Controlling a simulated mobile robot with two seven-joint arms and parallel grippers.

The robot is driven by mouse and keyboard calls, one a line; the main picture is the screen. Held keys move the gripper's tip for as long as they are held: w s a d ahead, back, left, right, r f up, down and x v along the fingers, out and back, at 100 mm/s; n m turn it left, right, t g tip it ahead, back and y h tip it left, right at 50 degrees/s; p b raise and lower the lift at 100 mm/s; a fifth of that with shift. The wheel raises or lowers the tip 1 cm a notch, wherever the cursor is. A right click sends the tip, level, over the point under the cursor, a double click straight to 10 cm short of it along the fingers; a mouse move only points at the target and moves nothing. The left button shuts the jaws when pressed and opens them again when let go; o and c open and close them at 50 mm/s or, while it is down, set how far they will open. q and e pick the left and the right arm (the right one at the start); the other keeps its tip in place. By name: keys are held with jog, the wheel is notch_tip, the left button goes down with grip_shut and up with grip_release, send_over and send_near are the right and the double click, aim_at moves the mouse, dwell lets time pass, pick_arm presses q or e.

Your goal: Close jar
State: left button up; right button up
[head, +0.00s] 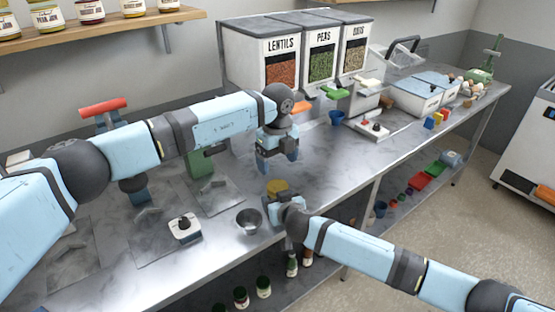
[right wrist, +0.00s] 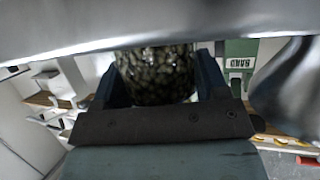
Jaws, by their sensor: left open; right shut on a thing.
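In the right wrist view a glass jar with dark greenish contents (right wrist: 157,78) stands between my right fingers (right wrist: 160,85), which are shut on it. Its ends are cut off from sight there. In the head view my right gripper (head: 287,203) is low over the counter's front part, and the jar is mostly hidden. A yellow round piece (head: 277,186) shows just beyond this gripper; I cannot tell whether it is a lid on the jar. My left gripper (head: 277,160) is open, points down and is above and beyond the yellow piece, apart from it.
A metal bowl (head: 249,221) stands just left of my right gripper. A white device with a dark knob (head: 185,228) is further left. Dispensers of lentils (head: 282,70) and peas (head: 321,67) stand at the back. Several bottles and jars (head: 264,287) sit on the lower shelf.

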aim_at(278, 186)
pick_arm(q)
jog(key=shift+f, duration=4.05)
jog(key=shift+c, duration=0.2)
jog(key=c, duration=0.9)
jog(key=m, duration=0.6)
jog(key=shift+m, duration=0.3)
jog(key=o, duration=1)
